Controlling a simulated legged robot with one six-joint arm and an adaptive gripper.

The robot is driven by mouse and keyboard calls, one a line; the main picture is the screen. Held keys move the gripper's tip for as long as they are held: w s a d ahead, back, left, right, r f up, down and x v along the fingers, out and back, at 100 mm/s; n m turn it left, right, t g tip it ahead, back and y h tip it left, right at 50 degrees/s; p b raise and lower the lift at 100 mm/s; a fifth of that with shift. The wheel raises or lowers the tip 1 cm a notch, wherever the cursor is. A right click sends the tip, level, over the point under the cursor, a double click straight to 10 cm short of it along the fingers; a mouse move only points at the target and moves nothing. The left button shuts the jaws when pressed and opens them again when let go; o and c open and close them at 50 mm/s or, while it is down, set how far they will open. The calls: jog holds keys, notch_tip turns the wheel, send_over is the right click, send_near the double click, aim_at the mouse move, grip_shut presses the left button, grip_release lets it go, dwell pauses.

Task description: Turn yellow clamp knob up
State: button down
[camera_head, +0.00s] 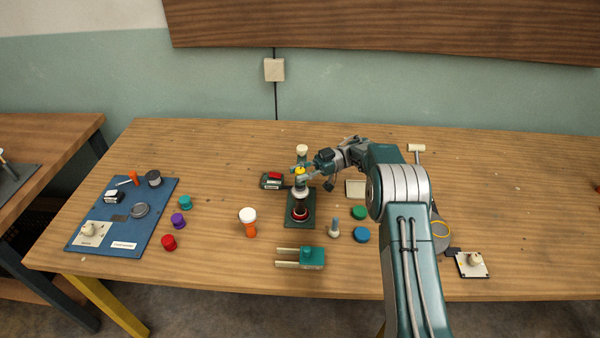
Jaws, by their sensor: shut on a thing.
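The yellow clamp knob (300,171) shows as a small yellow spot on top of a clamp stand. The stand has a dark green base plate (299,222) and a grey-and-green upright, with a dark red round part (300,213) low at its front. My gripper (301,175) reaches in from the right, with its fingers at the yellow knob, shut on it. The fingers hide part of the knob, and its exact turn angle is too small to tell. A cream cap (302,150) shows just behind the knob.
Left of the stand are a black-and-red box (272,180) and a white-topped orange item (248,220). A teal fork-shaped piece (302,257) lies in front. Green (358,212) and blue (361,234) discs lie right. A blue mat (125,215) holds several items far left.

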aim_at(299, 168)
jog(key=shift+w+r, duration=0.15)
jog(key=shift+c, duration=1.9)
grip_release()
notch_tip(299, 168, up, 10)
jog(key=shift+a+f, duration=0.15)
